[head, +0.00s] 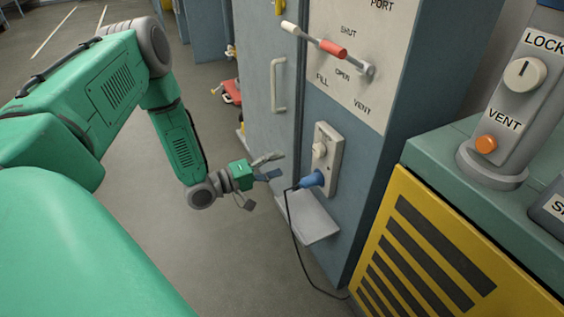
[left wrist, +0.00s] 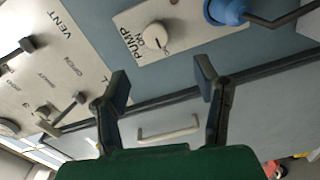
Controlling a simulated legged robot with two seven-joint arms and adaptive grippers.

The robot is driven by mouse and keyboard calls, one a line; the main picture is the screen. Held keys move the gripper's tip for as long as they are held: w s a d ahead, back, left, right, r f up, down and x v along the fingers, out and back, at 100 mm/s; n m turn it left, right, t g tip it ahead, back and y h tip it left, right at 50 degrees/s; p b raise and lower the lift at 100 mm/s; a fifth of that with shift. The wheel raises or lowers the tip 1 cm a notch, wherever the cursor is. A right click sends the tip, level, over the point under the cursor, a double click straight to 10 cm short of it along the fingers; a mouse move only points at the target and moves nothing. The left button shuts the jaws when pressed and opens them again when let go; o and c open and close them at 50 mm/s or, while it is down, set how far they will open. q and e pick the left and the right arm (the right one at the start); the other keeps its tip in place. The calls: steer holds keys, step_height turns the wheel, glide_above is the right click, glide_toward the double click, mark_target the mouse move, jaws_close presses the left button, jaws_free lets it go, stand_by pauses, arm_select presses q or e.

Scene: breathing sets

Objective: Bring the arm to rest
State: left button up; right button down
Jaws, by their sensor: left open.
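My left arm (head: 180,145) is green and comes in from the left in the head view, bent down at the elbow. My left gripper (head: 265,187) is open and empty, in front of the grey-blue cabinet and left of the blue plug. In the left wrist view its two dark fingers (left wrist: 162,90) are spread apart with nothing between them. The cabinet face with the pump knob (left wrist: 155,36) lies beyond them. My right gripper is not in view.
A blue plug (head: 312,179) with a black cable sits in the socket plate (head: 326,160). Below is a small shelf (head: 308,222). A red-sleeved lever (head: 330,48) sticks out above. A yellow vented cabinet (head: 430,250) stands at right. Floor (head: 190,260) below the gripper is clear.

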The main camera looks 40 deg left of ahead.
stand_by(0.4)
arm_select(q)
steer(key=s+d+f+m+g+y+p, duration=0.1)
steer(key=s+d+f+m+g+p, duration=0.2)
steer(key=d, duration=0.4)
steer(key=s+d+f+m+g+y+p, duration=0.2)
steer(key=s+d+m+g+p, duration=0.1)
steer(key=s+d+g, duration=0.3)
steer(key=s+r+m+g+y+p, duration=0.1)
steer(key=s+m+g+y+p, duration=0.2)
steer(key=s, duration=1.6)
steer(key=d+m+g, duration=0.1)
steer(key=m+g, duration=0.2)
steer(key=g, duration=0.1)
steer(key=shift+s+r+y+p, duration=0.2)
steer(key=shift+r+y+p, duration=0.05)
steer(key=shift+y+p, duration=0.15)
steer(key=shift+a, duration=0.1)
steer(key=shift+w+d, duration=0.1)
steer(key=shift+d, duration=0.15)
steer(key=shift+a, duration=0.15)
